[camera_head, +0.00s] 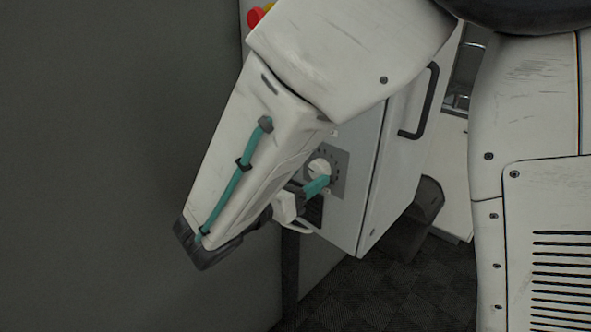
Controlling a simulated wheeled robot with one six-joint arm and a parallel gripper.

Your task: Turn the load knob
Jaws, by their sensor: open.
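The load knob (319,168) is a pale round knob on a grey dial plate (341,172) with dark marks around it. It sits on the front of a light grey cabinet (359,208). My gripper (318,187), with a teal fingertip, is at the lower edge of the knob, very close to it. The jaws are open. I cannot tell whether a finger touches the knob. My arm hides part of the panel and most of the gripper's rear.
A dark handle (429,103) stands out from the cabinet to the right of the knob. A dark bin-like object (418,219) stands right of the cabinet. A dark grey wall (110,150) fills the left.

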